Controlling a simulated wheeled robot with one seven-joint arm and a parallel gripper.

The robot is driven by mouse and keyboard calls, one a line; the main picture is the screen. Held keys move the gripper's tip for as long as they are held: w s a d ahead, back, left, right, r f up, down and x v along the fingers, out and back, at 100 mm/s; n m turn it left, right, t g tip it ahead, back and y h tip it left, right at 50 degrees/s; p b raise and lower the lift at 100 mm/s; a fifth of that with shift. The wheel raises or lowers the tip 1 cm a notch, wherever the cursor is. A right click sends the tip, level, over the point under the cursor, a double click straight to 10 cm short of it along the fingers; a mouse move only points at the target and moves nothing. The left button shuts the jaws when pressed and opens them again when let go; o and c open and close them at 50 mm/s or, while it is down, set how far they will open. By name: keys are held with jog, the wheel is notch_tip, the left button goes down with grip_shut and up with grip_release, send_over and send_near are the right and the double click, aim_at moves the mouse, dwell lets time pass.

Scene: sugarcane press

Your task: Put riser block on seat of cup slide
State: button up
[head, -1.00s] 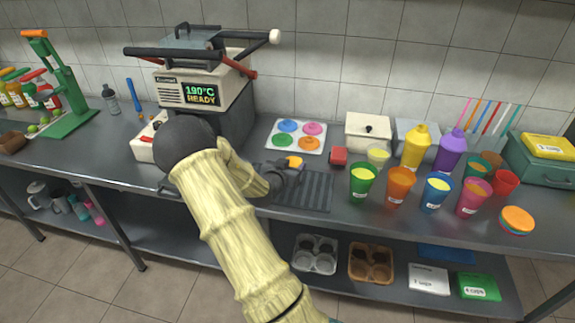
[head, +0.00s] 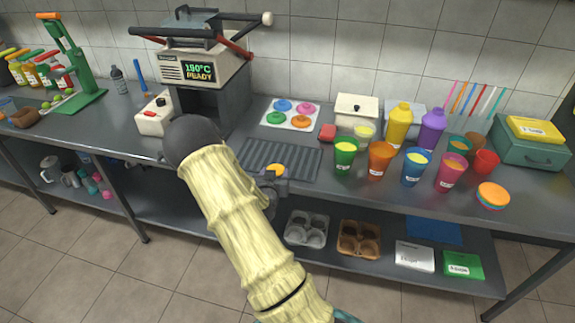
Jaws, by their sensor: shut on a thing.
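My gripper (head: 272,185) is at the front edge of the counter, just in front of the grey ribbed mat. It is shut on a small orange-yellow piece (head: 276,170), which looks like the riser block; only its top shows between the jaws. The press (head: 190,68) stands at the back left, with its lid raised and its display reading about 190°C READY. Its dark lower body (head: 212,108) is to the left of and behind my gripper. I cannot make out the cup slide or its seat; my arm covers part of the area in front of the press.
The ribbed mat (head: 295,165) is bare. A white switch box (head: 154,117) stands left of the press. A tray of coloured lids (head: 290,114) lies behind the mat.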

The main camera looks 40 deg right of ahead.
jog(key=s+a+f+n+t+y, duration=0.1)
jog(key=a+f+n+y, duration=0.3)
jog(key=a, duration=0.8)
jog(key=s+a+f+n+t+y, duration=0.2)
jog(key=a+f+n+t+y, duration=0.1)
jog(key=a, duration=0.9)
notch_tip(320, 180, down, 3)
jog(key=n+y, duration=0.1)
jog(key=y, duration=0.2)
jog(key=shift+s, duration=0.2)
jog(key=shift+r, duration=0.1)
